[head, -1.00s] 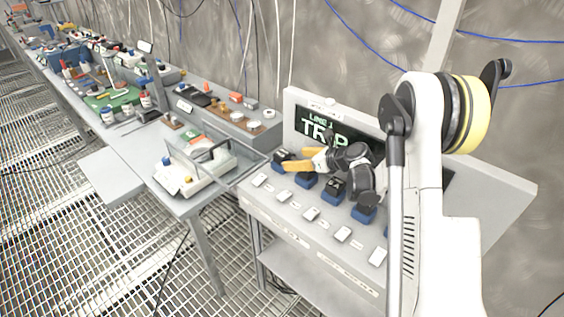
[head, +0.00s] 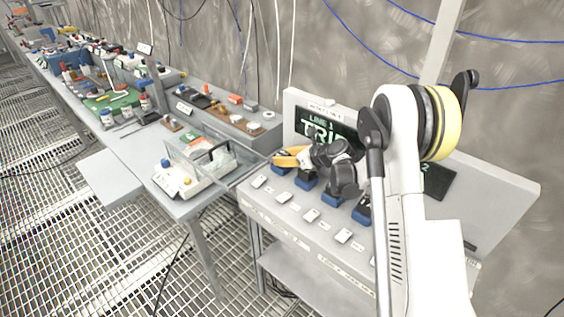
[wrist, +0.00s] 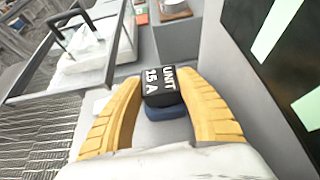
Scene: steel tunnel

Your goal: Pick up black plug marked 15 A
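The black plug (wrist: 160,86), with white lettering reading UNIT 15 A, sits upright on a blue socket base (wrist: 166,112) in the wrist view. My gripper (wrist: 159,76) has its two yellow fingers on either side of the plug, with the tips close to its sides. The fingers stand apart, and I cannot tell whether they touch it. In the head view my gripper (head: 290,157) is over the left end of the row of blue sockets. There it hides the plug and shows the blue base (head: 281,170) below it.
More black plugs on blue bases (head: 306,182) stand to the right, with white switches (head: 311,215) in front. A screen (head: 322,130) reading LINE 1 TRIP stands close behind. A clear-covered box (head: 200,165) and a cluttered bench are to the left.

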